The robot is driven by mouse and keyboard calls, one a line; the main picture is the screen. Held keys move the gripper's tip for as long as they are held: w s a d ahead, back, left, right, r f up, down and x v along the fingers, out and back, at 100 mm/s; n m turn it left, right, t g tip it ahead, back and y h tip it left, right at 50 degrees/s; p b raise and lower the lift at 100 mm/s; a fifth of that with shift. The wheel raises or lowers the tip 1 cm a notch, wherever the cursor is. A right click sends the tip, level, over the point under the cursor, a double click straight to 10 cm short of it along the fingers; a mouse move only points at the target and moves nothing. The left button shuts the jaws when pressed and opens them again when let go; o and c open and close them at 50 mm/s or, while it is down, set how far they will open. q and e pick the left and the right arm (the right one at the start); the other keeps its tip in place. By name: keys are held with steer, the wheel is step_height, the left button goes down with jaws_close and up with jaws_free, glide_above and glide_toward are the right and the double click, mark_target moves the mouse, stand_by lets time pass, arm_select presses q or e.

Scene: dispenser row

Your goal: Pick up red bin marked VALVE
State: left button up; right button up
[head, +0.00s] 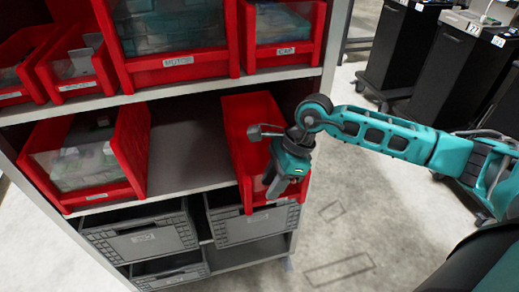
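A red bin (250,112) stands at the right end of the middle shelf, its front reaching the shelf's front edge. My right gripper (273,188) is over the front part of this bin, pointing down. The gripper covers much of the bin's front, and I cannot read a VALVE label there. Whether the fingers touch the bin or are open or shut cannot be told. Another red bin (128,150) with a clear front stands at the left of the same shelf; its label is too small to read. My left gripper is not in view.
Several red bins, including a large one (176,66), stand on the upper shelf. Grey crates (145,243) sit below. The middle shelf (178,150) is bare between its two bins. Black carts (400,45) stand at the upper right.

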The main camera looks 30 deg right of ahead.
steer(key=shift+f, duration=0.1)
steer(key=shift+c, duration=0.3)
jaws_close()
stand_by(0.4)
